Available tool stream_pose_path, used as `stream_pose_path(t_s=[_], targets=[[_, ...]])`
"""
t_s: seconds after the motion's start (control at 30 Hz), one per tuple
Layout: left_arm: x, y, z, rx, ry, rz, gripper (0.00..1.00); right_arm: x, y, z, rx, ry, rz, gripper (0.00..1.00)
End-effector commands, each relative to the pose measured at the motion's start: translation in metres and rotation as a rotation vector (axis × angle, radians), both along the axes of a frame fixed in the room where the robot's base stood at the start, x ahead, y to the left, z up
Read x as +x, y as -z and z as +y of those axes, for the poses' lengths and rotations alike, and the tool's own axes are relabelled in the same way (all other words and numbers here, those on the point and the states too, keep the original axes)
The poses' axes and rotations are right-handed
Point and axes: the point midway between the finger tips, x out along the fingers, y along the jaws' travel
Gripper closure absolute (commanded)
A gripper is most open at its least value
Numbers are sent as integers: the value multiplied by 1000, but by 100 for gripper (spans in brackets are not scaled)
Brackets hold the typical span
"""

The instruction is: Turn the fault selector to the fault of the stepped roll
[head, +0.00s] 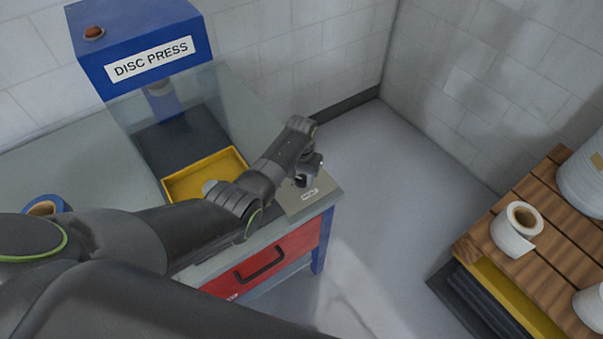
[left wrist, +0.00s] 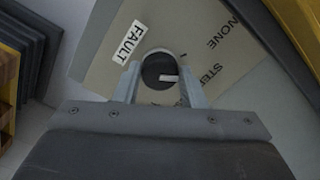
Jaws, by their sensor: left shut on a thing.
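The fault selector is a round dark knob (left wrist: 158,72) with a white pointer mark, on a beige plate (left wrist: 120,72) labelled FAULT. In the left wrist view the pointer points right, roughly toward the partly hidden word starting "STE"; the word NONE is farther up right. My left gripper (left wrist: 158,88) is shut on the knob, one finger on each side. In the head view my left gripper (head: 308,172) is at the bench's right front corner, beside the selector plate (head: 318,200), and hides the knob. A white roll (head: 512,236) stands on the slatted pallet; I cannot tell whether it is stepped.
The blue disc press (head: 140,45) stands at the back of the bench, with a yellow tray (head: 228,160) before it. A red drawer (head: 285,258) is below. The wooden pallet (head: 495,210) holds other rolls at right. Clear floor (head: 385,220) lies between.

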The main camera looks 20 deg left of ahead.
Motion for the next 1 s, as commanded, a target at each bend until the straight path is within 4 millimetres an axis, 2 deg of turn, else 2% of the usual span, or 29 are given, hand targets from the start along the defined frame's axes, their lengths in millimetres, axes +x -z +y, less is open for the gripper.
stream_pose_path(t_s=[0.4,0.9,0.93,1.0], targets=[[1,-1,0,0,177,-1,86,0,-8,0,0,0,0,100],[1,-1,0,-1,196,-3,86,0,-8,0,0,0,0,100],[1,-1,0,-1,196,-3,60,0,-8,0,0,0,0,100],[1,-1,0,-1,196,-3,51,0,-8,0,0,0,0,100]])
